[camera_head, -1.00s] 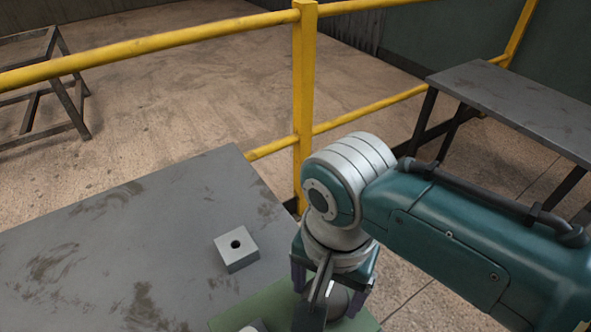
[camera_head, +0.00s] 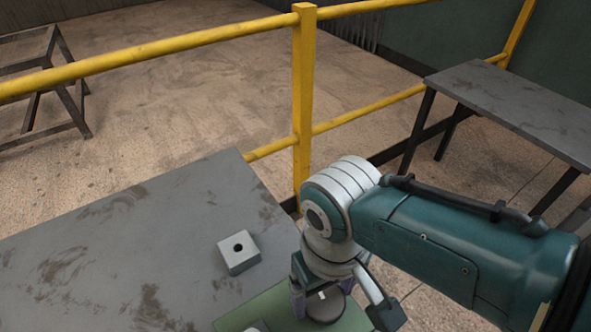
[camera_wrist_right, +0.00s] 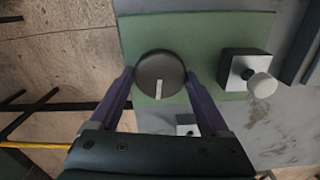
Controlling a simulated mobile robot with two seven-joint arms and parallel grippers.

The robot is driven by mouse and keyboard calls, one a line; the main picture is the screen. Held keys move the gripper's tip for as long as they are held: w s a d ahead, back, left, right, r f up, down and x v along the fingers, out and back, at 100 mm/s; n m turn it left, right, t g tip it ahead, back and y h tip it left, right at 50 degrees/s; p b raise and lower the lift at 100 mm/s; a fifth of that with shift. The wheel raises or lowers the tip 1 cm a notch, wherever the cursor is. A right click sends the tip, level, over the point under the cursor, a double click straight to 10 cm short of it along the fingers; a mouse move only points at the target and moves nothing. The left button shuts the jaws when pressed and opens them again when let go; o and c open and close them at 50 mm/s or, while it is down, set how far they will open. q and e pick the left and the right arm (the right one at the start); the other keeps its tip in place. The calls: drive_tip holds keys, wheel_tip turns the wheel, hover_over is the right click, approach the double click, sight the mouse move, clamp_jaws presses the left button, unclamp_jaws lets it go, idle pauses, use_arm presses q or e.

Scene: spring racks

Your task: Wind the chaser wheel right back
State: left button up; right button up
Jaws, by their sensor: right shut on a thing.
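The chaser wheel, a dark round disc (camera_wrist_right: 150,68) with a white line on its face, sits on a green plate (camera_wrist_right: 215,40) in the right wrist view. In that view its white line points down, slightly left. My right gripper (camera_wrist_right: 160,76) is shut on the wheel, with one purple finger at each side of the rim. In the head view the wheel (camera_head: 327,307) shows at the bottom, partly hidden by my right gripper (camera_head: 318,300). The green plate (camera_head: 272,309) lies at the table's near right edge. My left gripper is not in view.
A dark block with a pale round knob (camera_wrist_right: 262,85) stands on the green plate beside the wheel. A grey block with a hole (camera_head: 238,253) sits on the grey table (camera_head: 130,240). A yellow railing (camera_head: 303,100) stands beyond; a second table (camera_head: 515,105) is at right.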

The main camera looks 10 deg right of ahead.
drive_tip(key=n, duration=0.3)
drive_tip(key=shift+n, duration=0.4)
drive_tip(key=n, duration=0.3)
drive_tip(key=shift+n+p, duration=0.3)
drive_tip(key=n, duration=0.4)
drive_tip(key=shift+n, duration=0.6)
